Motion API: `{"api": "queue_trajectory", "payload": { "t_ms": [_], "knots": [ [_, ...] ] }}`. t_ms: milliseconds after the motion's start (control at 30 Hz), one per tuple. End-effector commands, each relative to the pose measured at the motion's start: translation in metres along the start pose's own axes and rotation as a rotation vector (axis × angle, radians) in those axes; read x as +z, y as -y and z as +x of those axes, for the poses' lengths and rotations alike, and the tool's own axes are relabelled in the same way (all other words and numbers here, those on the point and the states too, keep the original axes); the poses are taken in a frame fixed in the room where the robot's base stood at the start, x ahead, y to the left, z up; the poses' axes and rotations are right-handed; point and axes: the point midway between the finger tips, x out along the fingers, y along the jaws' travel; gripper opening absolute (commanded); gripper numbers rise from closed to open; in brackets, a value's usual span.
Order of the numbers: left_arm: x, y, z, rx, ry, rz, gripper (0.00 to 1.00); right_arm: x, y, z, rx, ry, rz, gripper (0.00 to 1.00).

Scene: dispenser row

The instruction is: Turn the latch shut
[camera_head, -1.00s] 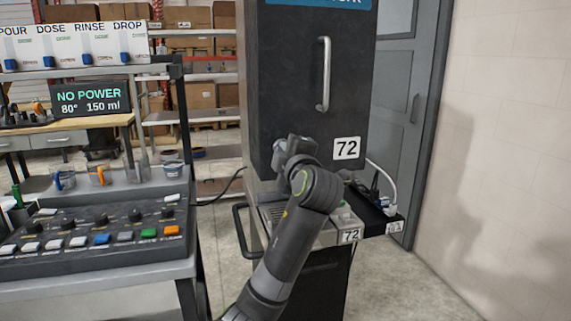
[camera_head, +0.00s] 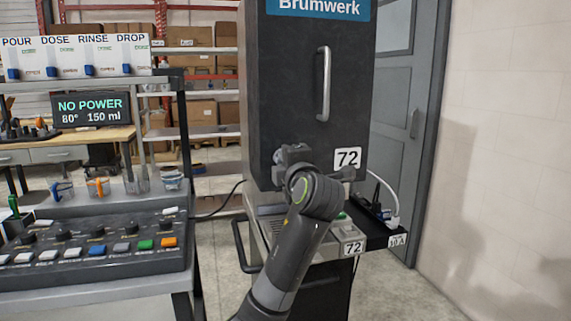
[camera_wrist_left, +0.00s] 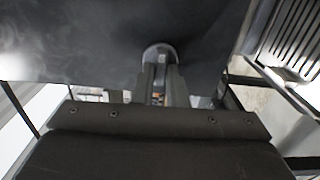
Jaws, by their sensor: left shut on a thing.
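The latch (camera_wrist_left: 160,50) shows in the left wrist view as a rounded grey piece against the dark underside or face of the cabinet. My left gripper (camera_wrist_left: 160,78) is shut on it, its two fingers close together at the piece. In the head view my left gripper (camera_head: 292,153) is at the lower front of the dark Brumwerk cabinet (camera_head: 290,90), left of the 72 label. My gripper and wrist hide the latch there, so its angle cannot be told. My right gripper is in neither view.
A vertical door handle (camera_head: 323,84) stands out above my gripper. A ribbed drip tray (camera_wrist_left: 292,38) lies beside the gripper. A black shelf with a plug and white cable (camera_head: 385,215) is at the right. A button panel (camera_head: 95,245) stands at the left.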

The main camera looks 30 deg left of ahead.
Motion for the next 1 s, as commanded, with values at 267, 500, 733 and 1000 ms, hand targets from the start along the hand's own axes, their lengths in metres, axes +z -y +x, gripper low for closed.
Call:
{"api": "queue_trajectory", "payload": {
  "t_ms": [267,500,733,1000],
  "knots": [
    [0.0,-0.001,0.0,0.001,0.001,-0.001,0.34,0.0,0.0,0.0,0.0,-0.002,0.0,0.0],
    [0.0,0.0,0.0,0.001,0.001,0.0,0.34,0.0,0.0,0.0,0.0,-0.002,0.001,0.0],
    [0.002,0.001,-0.021,0.001,0.005,-0.004,0.34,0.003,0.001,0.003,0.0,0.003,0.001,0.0],
    [0.002,0.002,-0.071,-0.001,0.006,-0.005,0.34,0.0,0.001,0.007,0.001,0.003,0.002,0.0]
  ]
}}
